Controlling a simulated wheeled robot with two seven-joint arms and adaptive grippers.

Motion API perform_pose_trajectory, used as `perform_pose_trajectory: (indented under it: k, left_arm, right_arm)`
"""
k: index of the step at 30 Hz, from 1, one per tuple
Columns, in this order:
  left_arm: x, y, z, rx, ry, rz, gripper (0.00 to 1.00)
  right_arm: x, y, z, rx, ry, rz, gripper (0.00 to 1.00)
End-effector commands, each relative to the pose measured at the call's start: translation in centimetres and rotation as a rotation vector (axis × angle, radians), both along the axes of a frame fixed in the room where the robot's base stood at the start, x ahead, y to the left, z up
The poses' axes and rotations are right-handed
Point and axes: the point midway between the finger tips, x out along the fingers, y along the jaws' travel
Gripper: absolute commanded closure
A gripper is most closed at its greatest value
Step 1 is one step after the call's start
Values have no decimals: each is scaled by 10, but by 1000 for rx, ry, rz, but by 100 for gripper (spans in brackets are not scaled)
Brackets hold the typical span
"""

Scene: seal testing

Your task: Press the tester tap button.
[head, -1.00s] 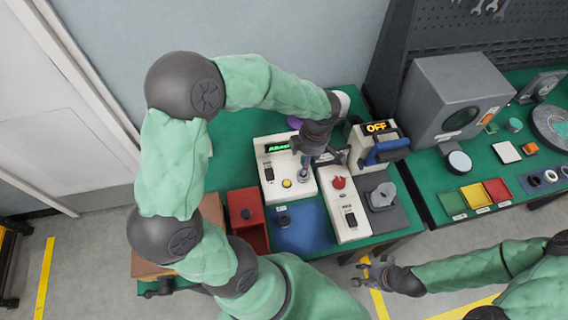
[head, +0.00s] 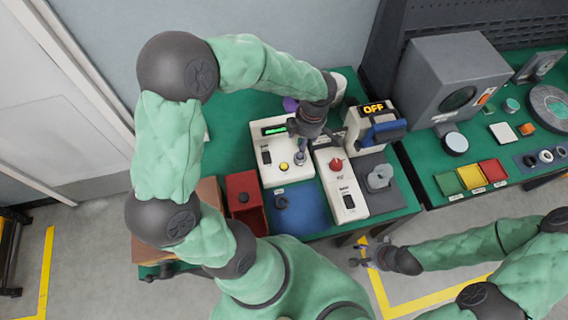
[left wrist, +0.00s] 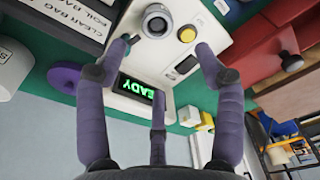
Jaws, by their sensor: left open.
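The tester is a white box (head: 270,173) with a lit green display (head: 274,129), a yellow button (head: 283,166) and a black switch (head: 266,157). In the left wrist view the display (left wrist: 140,92) reads "…EADY", and the yellow button (left wrist: 187,34) sits beside a round metal fitting (left wrist: 157,20). My left gripper (head: 301,157) is over the tester's right side. In the left wrist view its fingers (left wrist: 165,46) are spread and empty, with the yellow button showing between them. Contact cannot be told. My right gripper (head: 362,254) is open and empty, off the table's front edge.
A white unit with a red knob (head: 336,164) stands right of the tester. Behind it is a device reading OFF (head: 374,108) with a blue handle (head: 384,132). A red bin (head: 245,200) and a blue mat (head: 302,212) lie in front.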

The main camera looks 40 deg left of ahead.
Motion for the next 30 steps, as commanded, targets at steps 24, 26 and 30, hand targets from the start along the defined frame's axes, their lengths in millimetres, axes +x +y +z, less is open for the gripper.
perform_pose_trajectory:
  k: [24, 26, 30]
  left_arm:
    - [0, 0, 0, 0, 0, 0, 100]
    - [0, 0, 0, 0, 0, 0, 100]
    - [0, 0, 0, 0, 0, 0, 100]
  right_arm:
    - [0, 0, 0, 0, 0, 0, 60]
    - [0, 0, 0, 0, 0, 0, 60]
    - [0, 0, 0, 0, 0, 0, 60]
